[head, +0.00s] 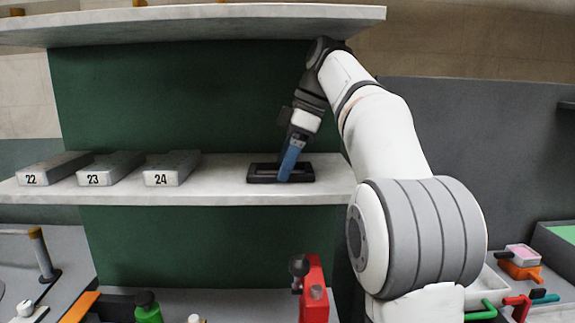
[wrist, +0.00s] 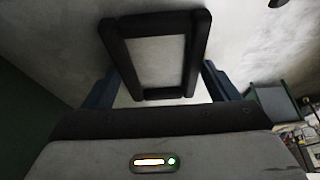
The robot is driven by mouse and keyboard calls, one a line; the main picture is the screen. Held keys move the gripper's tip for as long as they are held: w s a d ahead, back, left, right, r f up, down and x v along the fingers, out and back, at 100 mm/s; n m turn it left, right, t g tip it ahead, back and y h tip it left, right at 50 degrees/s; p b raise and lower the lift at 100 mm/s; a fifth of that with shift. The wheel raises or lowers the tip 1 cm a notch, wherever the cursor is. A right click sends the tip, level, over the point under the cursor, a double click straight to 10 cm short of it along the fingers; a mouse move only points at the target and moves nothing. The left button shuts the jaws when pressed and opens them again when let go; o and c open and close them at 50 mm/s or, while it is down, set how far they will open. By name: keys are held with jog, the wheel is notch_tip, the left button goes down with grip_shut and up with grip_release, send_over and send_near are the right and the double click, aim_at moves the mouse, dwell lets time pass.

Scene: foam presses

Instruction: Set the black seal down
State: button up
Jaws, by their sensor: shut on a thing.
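The black seal (head: 262,178) is a flat rectangular frame with an open middle. In the head view it is at the pale middle shelf (head: 225,190), right of the numbered blocks, and looks flat on or very close to the surface. My gripper (head: 286,172) reaches down to it from the upper right, its blue fingers at the seal. In the wrist view the seal (wrist: 158,22) lies between the two blue fingers of my gripper (wrist: 158,85), which are shut on it. Whether the shelf bears its weight I cannot tell.
Grey blocks marked 22 (head: 50,168), 23 (head: 110,168) and 24 (head: 172,168) stand on the shelf to the left. An upper shelf (head: 200,22) hangs above my gripper. Bare shelf lies between block 24 and the seal. A red press (head: 313,292) stands below.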

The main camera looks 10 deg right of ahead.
jog(key=shift+s+d+r, duration=0.1)
jog(key=o, duration=0.9)
jog(key=shift+d+r+p, duration=0.1)
jog(key=shift+r+p, duration=0.2)
jog(key=shift+r, duration=0.15)
jog(key=d, duration=0.4)
jog(key=s+d, duration=0.1)
jog(key=d, duration=0.3)
jog(key=s+d, duration=0.1)
jog(key=d, duration=0.3)
jog(key=shift+s+r, duration=0.1)
jog(key=shift+s, duration=0.05)
